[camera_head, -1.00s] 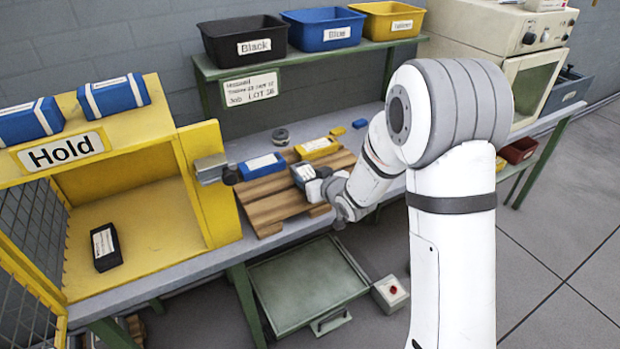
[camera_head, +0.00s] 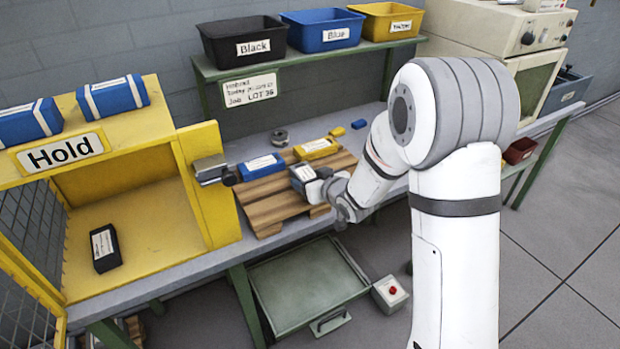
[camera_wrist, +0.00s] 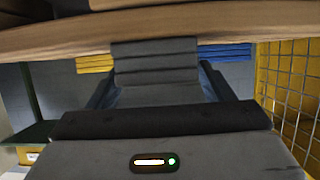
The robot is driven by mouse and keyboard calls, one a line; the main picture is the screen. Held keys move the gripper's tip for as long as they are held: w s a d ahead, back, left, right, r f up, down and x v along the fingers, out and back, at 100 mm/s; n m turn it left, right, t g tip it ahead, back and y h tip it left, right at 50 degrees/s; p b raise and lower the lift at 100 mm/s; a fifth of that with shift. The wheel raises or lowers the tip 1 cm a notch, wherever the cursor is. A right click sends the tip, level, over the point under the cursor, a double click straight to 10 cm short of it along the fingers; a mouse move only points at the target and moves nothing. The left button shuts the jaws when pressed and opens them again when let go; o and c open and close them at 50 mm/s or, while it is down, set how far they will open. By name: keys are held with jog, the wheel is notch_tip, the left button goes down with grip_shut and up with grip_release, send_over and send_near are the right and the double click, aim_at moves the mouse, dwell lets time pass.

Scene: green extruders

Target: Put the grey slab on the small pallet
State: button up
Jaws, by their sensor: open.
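The grey slab (camera_head: 302,173), with a white label on its top, sits on the small wooden pallet (camera_head: 262,213), at its right side. My gripper (camera_head: 318,188) is open, right beside the slab at the pallet's right edge. Its fingers are small and partly hidden, so I cannot tell whether they touch the slab. A blue block (camera_head: 261,166) and a yellow block (camera_head: 317,147) are on the back part of the pallet. In the wrist view, a wooden board (camera_wrist: 60,38) crosses the top, close to my gripper.
The yellow Hold box (camera_head: 150,240) stands left of the pallet, with a black block (camera_head: 105,248) inside. A grey metal fixture (camera_head: 211,169) is by its right wall. Black (camera_head: 245,40), blue (camera_head: 322,30) and yellow (camera_head: 388,20) bins stand on the shelf behind.

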jog(key=s+d+r+m+g+h, duration=0.2)
jog(key=s+d+r+h, duration=0.2)
jog(key=s+d, duration=0.5)
jog(key=s+d+r+m+g+h, duration=0.1)
jog(key=s+d+r+m+h, duration=0.2)
jog(key=s+d, duration=0.6)
jog(key=s+d+r+m+g, duration=0.1)
jog(key=s+g, duration=0.4)
jog(key=s, duration=0.8)
jog(key=shift+s+d+r+m+g, duration=0.4)
jog(key=shift+d+r, duration=0.3)
jog(key=shift+d, duration=0.1)
